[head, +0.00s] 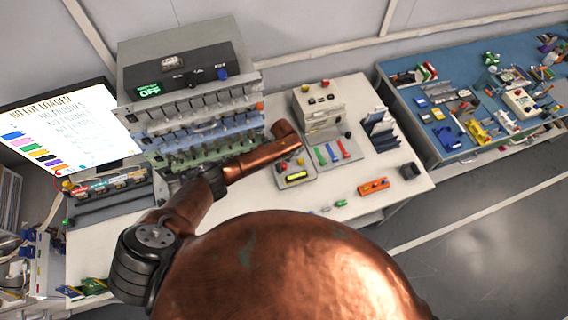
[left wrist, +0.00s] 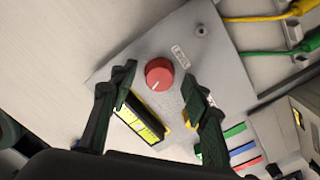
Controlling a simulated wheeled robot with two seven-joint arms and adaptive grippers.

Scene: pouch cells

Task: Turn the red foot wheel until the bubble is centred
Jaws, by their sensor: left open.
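The red foot wheel (left wrist: 160,73) is a round knob with a pale mark, on a grey plate (left wrist: 222,62) in the left wrist view. My left gripper (left wrist: 159,76) is open, with one dark finger on each side of the wheel; I cannot tell whether they touch it. A yellow level vial (left wrist: 138,124) in a dark frame lies below the wheel, partly behind the left finger. The vial also shows in the head view (head: 296,176). The bubble is too small to make out. My copper arm hides most of the gripper in the head view. My right gripper is out of view.
Red, blue and green strips (head: 332,153) lie right of the plate. A beige box (head: 320,105) stands behind, a grey rack (head: 205,120) to the left. An orange part (head: 373,187) lies on the white table (head: 245,197). The front table area is mostly clear.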

